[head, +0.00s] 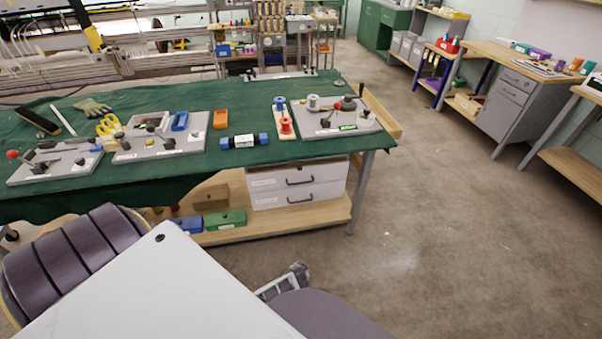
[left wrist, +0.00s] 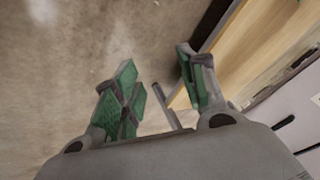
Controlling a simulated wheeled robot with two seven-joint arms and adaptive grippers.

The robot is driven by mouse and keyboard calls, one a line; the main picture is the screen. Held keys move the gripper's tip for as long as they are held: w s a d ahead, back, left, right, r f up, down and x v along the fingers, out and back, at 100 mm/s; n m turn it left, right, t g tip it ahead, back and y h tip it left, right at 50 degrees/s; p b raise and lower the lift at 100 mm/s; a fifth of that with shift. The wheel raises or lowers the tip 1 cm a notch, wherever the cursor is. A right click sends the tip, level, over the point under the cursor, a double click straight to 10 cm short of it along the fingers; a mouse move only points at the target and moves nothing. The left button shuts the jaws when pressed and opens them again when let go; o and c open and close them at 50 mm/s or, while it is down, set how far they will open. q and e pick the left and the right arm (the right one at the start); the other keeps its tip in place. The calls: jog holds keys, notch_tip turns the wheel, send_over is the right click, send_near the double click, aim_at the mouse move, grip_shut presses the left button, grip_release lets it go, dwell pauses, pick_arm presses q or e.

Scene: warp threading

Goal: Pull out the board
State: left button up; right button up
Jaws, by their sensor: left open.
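A light wooden board (head: 381,112) sticks out from under the right end of the green-covered table (head: 240,98), beyond the cloth's edge. I cannot tell whether this is the task's board. Grey boards with small parts lie on the tabletop, one at the right end (head: 358,122). My left gripper (head: 285,281) shows partly in the head view, low in front of the table and away from the boards. In the left wrist view the same gripper (left wrist: 157,85) has its green-padded fingers apart with nothing between them. My right gripper is not in view.
A table leg (head: 353,195), wooden lower shelf (head: 285,219) and white drawer unit (head: 298,186) stand at the table's front. The shelf also shows in the left wrist view (left wrist: 252,48). The concrete floor (head: 440,230) at the right is clear up to the workbenches.

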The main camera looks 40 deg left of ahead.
pick_arm(q)
jog(key=w+a+r+n+t+y+b, duration=0.1)
jog(key=w+a+r+n+t+y, duration=0.1)
jog(key=w+r, duration=0.8)
jog(key=w+a+r+n+y, duration=0.2)
jog(key=r, duration=0.6)
jog(key=w+a+r+n+t+y+b, duration=0.1)
jog(key=w+r+n, duration=0.1)
jog(key=r, duration=0.7)
jog(key=w+a+r+n+y+b, duration=0.1)
jog(key=w+a+r+n+y, duration=0.1)
jog(key=r, duration=0.6)
jog(key=shift+w+a+r+n+y, duration=0.25)
jog(key=shift+w+a+n+y, duration=0.05)
jog(key=shift+w, duration=0.55)
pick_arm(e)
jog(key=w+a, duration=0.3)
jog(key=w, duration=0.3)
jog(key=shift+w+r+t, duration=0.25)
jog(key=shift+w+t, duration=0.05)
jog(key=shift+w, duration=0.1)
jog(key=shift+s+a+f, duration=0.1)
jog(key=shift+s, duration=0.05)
